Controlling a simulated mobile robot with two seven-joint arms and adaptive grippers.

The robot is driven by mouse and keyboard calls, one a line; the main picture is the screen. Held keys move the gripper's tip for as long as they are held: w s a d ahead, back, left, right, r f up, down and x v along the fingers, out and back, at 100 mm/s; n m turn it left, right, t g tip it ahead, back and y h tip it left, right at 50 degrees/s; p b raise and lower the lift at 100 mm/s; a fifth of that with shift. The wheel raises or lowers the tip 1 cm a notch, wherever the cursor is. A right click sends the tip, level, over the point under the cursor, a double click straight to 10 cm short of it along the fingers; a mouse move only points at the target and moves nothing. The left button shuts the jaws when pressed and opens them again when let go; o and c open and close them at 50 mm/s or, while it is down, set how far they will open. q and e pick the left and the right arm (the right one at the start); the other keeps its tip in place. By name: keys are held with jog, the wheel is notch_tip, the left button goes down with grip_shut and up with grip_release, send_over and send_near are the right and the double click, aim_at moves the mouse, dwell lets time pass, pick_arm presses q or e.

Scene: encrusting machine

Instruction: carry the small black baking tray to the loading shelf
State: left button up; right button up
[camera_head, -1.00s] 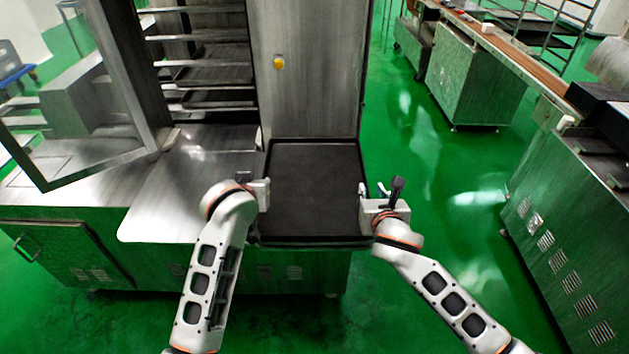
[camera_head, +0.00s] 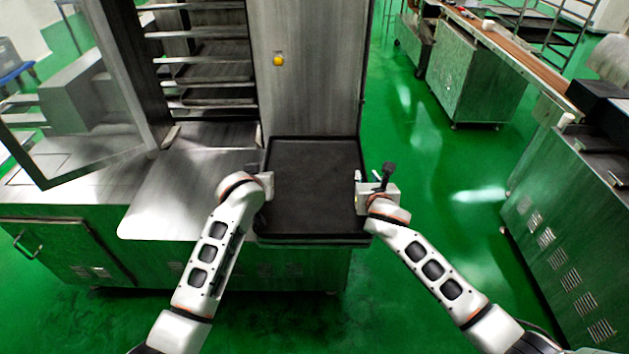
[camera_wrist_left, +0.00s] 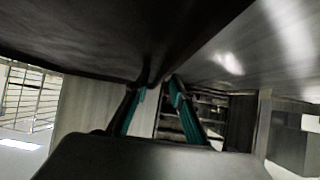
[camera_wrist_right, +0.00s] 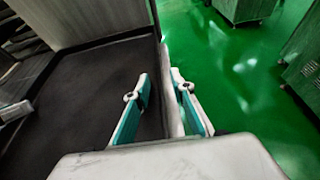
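The black baking tray (camera_head: 312,190) lies flat between my two arms in front of the machine. Its right rim also shows in the right wrist view (camera_wrist_right: 80,110). My right gripper (camera_head: 360,182) is at the right rim. In the right wrist view its fingers (camera_wrist_right: 160,85) are apart, one on each side of the rim. My left gripper (camera_head: 268,184) is at the tray's left edge, partly hidden by its own wrist. In the left wrist view its fingers (camera_wrist_left: 155,85) are apart close to the dark edge. The steel loading shelf (camera_head: 185,190) is left of the tray.
An upright machine cabinet (camera_head: 308,70) stands behind the tray, with open rack shelves (camera_head: 205,75) to its left. A tilted glass door (camera_head: 75,90) is at the left. Green floor (camera_head: 440,180) is clear to the right, before a steel cabinet (camera_head: 570,225).

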pick_arm(q)
grip_shut()
pick_arm(e)
grip_shut()
pick_arm(q)
jog(key=shift+r, duration=0.15)
pick_arm(e)
jog(key=shift+r, duration=0.2)
